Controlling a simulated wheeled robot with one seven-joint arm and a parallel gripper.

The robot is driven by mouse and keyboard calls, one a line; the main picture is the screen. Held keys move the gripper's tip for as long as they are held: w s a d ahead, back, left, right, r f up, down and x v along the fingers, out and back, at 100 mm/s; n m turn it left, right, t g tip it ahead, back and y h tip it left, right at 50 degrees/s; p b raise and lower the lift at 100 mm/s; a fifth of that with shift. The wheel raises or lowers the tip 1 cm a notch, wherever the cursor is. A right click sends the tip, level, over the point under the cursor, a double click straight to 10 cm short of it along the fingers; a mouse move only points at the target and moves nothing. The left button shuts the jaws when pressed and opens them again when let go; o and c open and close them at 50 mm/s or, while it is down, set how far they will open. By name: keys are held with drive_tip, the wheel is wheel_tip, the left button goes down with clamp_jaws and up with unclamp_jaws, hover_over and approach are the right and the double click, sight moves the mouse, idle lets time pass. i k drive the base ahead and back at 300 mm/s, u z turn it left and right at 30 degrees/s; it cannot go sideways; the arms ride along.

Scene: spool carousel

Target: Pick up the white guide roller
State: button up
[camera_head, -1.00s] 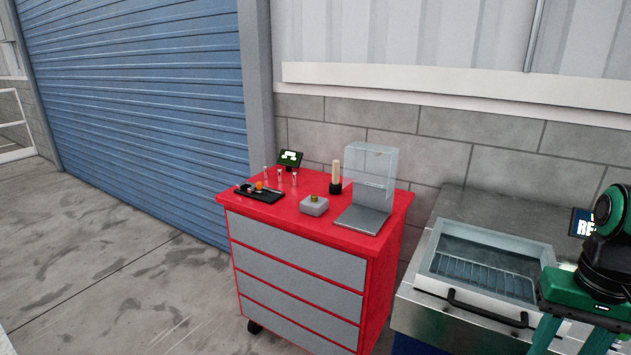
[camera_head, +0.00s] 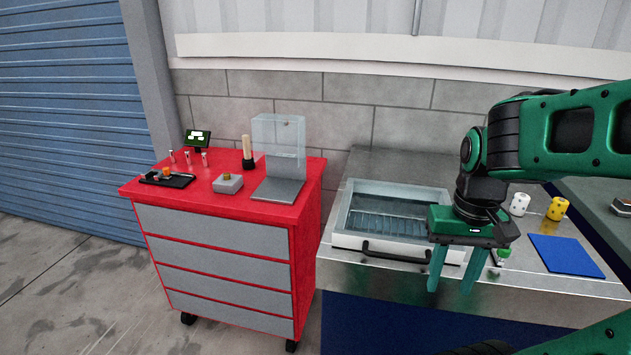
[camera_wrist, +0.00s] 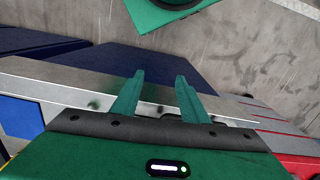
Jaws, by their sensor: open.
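The white guide roller (camera_head: 519,203) is a short, upright white cylinder with small dark spots. It stands on the metal worktop at the right of the head view, behind my gripper and to its right. My gripper (camera_head: 450,288) points down with its green fingers apart and empty, in front of the glass-topped tray's right end. The fingers also show apart and empty in the wrist view (camera_wrist: 159,76). I cannot make out the white roller in the wrist view.
A yellow roller (camera_head: 557,208) stands just right of the white one. A blue mat (camera_head: 566,256) lies in front of them. The glass-topped tray (camera_head: 352,242) has a black handle. A red drawer cabinet (camera_head: 141,191) with small items stands at left.

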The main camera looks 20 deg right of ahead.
sight(519, 204)
drive_tip(key=z, duration=1.5)
drive_tip(key=k, duration=0.8)
drive_tip(key=u, duration=0.75)
